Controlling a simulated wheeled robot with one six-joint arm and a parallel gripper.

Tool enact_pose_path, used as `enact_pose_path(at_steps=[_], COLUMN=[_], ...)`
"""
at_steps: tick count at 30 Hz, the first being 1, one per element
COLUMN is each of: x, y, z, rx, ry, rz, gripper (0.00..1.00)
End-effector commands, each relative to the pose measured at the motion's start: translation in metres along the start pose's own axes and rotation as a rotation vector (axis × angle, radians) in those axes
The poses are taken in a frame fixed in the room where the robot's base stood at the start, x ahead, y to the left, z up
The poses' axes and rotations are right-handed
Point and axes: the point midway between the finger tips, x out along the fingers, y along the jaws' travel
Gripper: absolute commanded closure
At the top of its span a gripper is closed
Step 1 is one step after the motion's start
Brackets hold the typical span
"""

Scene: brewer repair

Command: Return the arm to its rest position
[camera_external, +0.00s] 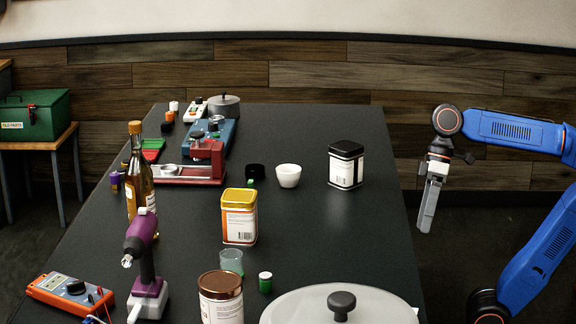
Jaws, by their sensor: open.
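My blue arm stands at the right of the external view, beyond the right edge of the dark table (320,235). My gripper (426,222) hangs downward from the wrist, a little to the right of the table's edge. It is open and empty, with its fingers overlapping from this side. It touches nothing that I can see. The nearest thing on the table is a black tin with a white label (346,165), to the left of the gripper and apart from it.
A yellow tin (239,217), white cup (288,175), bottle (140,185), purple drill (141,240), orange multimeter (70,291), red device (205,162) and large grey lid (375,308) occupy the table. A green box (35,116) stands on a side table. The table's right middle is clear.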

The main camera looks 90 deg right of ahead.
Motion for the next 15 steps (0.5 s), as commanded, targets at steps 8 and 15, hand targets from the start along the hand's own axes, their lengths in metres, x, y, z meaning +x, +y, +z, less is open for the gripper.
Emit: enact_pose_path(at_steps=[8, 15], x=[0.064, 0.124], y=[0.05, 0.106], z=[0.022, 0.042], rx=[-0.033, -0.116], ry=[0.072, 0.167], rz=[0.143, 0.294], gripper=[0.17, 0.17])
